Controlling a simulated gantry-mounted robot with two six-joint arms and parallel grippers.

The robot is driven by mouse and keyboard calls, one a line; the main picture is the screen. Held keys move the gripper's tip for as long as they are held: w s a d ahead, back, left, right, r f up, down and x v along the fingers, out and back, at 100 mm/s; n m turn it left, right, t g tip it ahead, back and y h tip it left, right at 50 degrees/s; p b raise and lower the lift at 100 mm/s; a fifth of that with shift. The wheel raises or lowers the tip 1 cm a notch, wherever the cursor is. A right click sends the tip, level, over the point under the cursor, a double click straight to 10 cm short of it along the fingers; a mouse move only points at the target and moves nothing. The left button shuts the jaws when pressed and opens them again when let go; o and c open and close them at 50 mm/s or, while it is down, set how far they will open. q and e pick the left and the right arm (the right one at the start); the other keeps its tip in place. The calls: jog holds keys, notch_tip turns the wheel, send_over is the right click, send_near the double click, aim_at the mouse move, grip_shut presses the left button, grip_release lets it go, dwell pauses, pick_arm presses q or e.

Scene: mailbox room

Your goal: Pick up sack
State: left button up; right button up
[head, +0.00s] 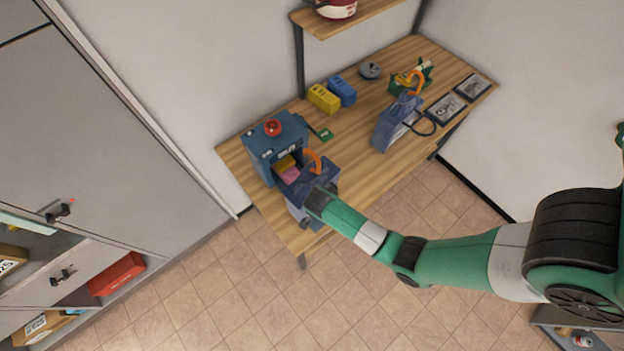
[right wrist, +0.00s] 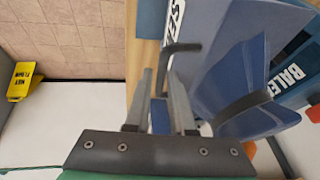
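A blue sack (head: 315,177) stands at the table's near left end, against the front of the blue baler. In the right wrist view the sack (right wrist: 225,80) is on the right, with its top open and a dark strap on it. My right gripper (head: 312,196) is at the sack's near side, partly hidden by my arm. In the right wrist view my right gripper (right wrist: 161,75) has its two fingers apart, with a dark strap loop near the tips that seems to pass between them. Whether the fingers touch it is unclear. My left gripper is not in view.
The blue baler (head: 272,138) with a red button stands behind the sack. A second blue bag (head: 388,129) stands further right on the wooden table (head: 345,146). Yellow (head: 323,98) and blue (head: 342,91) boxes lie at the back. A yellow floor sign (right wrist: 23,80) stands on the floor.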

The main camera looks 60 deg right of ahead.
jog(key=b+x, duration=0.1)
jog(key=x, duration=0.4)
jog(key=shift+w+f, duration=0.1)
jog(key=shift+f, duration=0.05)
grip_shut()
dwell(1.2)
